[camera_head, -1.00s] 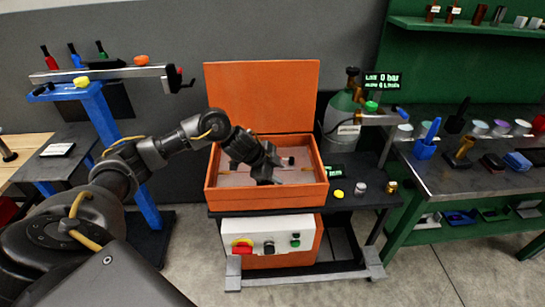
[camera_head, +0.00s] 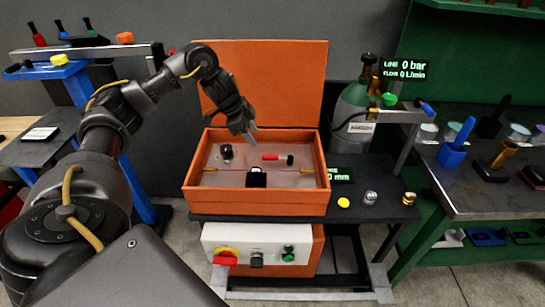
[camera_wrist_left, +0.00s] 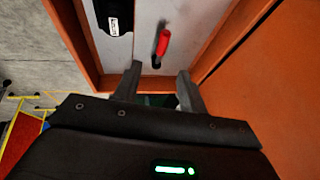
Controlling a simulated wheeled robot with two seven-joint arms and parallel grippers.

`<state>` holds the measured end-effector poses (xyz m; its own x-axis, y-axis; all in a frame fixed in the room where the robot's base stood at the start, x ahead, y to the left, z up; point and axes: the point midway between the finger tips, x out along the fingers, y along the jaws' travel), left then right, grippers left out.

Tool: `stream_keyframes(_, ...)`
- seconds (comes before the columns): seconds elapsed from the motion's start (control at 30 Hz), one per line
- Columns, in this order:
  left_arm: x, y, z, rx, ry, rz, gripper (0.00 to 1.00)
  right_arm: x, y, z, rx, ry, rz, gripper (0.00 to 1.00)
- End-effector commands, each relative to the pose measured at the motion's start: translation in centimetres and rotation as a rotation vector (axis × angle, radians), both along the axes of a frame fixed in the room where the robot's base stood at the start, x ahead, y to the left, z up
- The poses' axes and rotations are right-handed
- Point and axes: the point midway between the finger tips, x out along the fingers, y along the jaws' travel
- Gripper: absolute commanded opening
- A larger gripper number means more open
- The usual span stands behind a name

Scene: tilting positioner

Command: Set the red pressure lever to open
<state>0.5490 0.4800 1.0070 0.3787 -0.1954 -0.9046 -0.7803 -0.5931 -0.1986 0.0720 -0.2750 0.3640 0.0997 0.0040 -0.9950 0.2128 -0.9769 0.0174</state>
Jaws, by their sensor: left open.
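The red lever (camera_head: 271,157) sits on the grey panel inside the open orange box in the head view, its red handle lying roughly sideways. A small black knob (camera_head: 290,160) is just to its right. In the wrist view the red lever (camera_wrist_left: 162,42) shows beyond the fingertips, on the pale panel. My left gripper (camera_head: 249,137) hangs over the box, above and slightly left of the lever, fingers pointing down. In the wrist view the gripper (camera_wrist_left: 158,76) is open, with nothing between its fingers. My right gripper is out of view.
The orange box (camera_head: 257,205) has raised walls and an upright lid (camera_head: 262,85) behind. A black block (camera_head: 256,179) and a black knob (camera_head: 226,152) are also inside. A gas cylinder (camera_head: 355,110) with a display stands to the right. A white control panel (camera_head: 262,240) is below.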

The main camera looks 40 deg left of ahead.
Motion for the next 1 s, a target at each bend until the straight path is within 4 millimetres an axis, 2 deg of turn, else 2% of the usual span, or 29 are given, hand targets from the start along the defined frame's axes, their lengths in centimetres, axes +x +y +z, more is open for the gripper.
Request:
stream_keyframes(0.03, 0.0, 0.0, -0.9, 0.000, 0.000, 0.001, 0.41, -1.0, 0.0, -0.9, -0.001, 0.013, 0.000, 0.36)
stream_keyframes(0.1, 0.0, 0.0, -1.1, 0.000, 0.000, 0.001, 0.41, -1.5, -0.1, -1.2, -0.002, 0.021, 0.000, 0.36)
stream_keyframes(0.27, -0.1, 0.1, -1.1, 0.000, 0.001, 0.003, 0.41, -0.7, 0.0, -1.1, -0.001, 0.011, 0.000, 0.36)
stream_keyframes(0.37, 0.1, 0.0, -1.8, -0.001, 0.004, 0.004, 0.41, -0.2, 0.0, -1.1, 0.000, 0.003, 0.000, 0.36)
stream_keyframes(0.5, 0.9, -0.5, -3.9, -0.002, 0.005, 0.003, 0.41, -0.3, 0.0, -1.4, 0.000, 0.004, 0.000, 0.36)
stream_keyframes(0.8, 3.1, -1.7, -8.6, 0.000, 0.005, 0.001, 0.41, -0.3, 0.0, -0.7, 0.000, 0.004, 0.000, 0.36)
stream_keyframes(1.0, 3.9, -2.1, -10.4, -0.001, 0.003, 0.001, 0.41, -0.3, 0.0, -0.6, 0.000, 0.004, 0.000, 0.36)
